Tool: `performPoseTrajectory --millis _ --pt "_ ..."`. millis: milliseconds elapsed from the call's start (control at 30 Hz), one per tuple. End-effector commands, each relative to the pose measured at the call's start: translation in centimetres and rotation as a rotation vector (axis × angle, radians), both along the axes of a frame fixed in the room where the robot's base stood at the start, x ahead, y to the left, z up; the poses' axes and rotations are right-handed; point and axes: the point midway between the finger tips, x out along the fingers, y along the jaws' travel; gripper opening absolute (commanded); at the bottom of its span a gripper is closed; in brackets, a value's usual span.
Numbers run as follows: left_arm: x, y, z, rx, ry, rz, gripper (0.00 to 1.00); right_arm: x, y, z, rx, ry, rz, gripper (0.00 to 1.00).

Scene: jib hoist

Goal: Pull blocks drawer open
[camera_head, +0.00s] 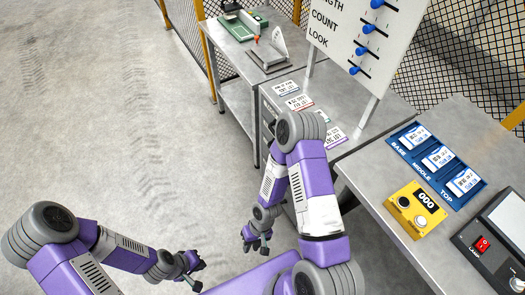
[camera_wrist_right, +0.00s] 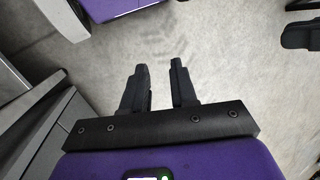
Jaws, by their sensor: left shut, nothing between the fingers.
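I cannot clearly make out the blocks drawer; my right arm covers much of the area below the grey table edge in the head view. Grey panels (camera_wrist_right: 45,125) stand at the left of the right wrist view, and I cannot tell whether one is the drawer front. My right gripper (camera_head: 257,246) is low beside the table, fingers pointing down. In the right wrist view its two fingers (camera_wrist_right: 160,84) are apart with only floor between them. My left gripper (camera_head: 195,263) is shut and empty over the floor, left of the right one.
The worktable (camera_head: 385,125) carries several printed cards (camera_head: 299,102) and a board with blue sliders (camera_head: 365,40). Nearer right are a blue label tray (camera_head: 437,160), a yellow counter box (camera_head: 415,209) and a dark panel with a red switch (camera_head: 483,244). The floor (camera_head: 110,110) at left is clear.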

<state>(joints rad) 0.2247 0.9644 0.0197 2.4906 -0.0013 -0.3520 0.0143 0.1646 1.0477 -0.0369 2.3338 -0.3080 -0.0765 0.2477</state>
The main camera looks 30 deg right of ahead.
Motion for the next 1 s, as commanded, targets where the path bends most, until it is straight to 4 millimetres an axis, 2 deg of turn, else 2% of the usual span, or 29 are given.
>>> performPoseTrajectory --millis 33,167,267,300,367,400,500,600,700,867,1000 --pt "0.0 0.0 -0.8 0.000 0.001 0.000 0.00 -0.1 -0.7 -2.0 -0.035 0.051 0.074 0.27" --pt "-0.1 0.0 -2.0 0.000 0.001 0.000 0.00 0.4 -5.0 -5.8 -0.239 0.167 0.267 0.27" --pt "0.0 0.0 -2.8 0.000 0.001 0.000 0.00 2.9 -10.0 -8.0 -0.494 0.195 0.395 0.27" --pt "0.0 0.0 -3.2 0.000 0.001 0.000 0.00 4.6 -12.2 -8.5 -0.613 0.184 0.435 0.27" --pt "0.0 0.0 -3.7 0.000 0.001 0.000 0.00 7.7 -15.2 -8.7 -0.803 0.142 0.486 0.27" --pt "0.0 0.0 -4.0 0.000 0.000 0.000 0.00 10.2 -16.9 -8.5 -0.932 0.096 0.510 0.27" --pt "0.0 0.0 -4.6 0.000 0.000 0.000 0.00 16.6 -19.7 -6.9 -1.226 -0.066 0.537 0.27" --pt "0.0 0.0 -5.1 0.000 0.000 0.000 0.00 22.1 -20.5 -4.5 -1.452 -0.254 0.533 0.27" --pt "0.0 0.0 -5.4 0.000 0.000 0.000 0.00 25.8 -20.1 -2.4 -1.593 -0.416 0.516 0.27" --pt "0.0 0.0 -5.6 0.000 0.000 0.000 0.00 28.5 -19.7 -0.6 -1.685 -0.546 0.495 0.27" --pt "0.0 0.0 -6.0 0.000 0.000 0.000 0.00 29.3 -21.2 -0.8 -1.695 -0.556 0.489 0.27"
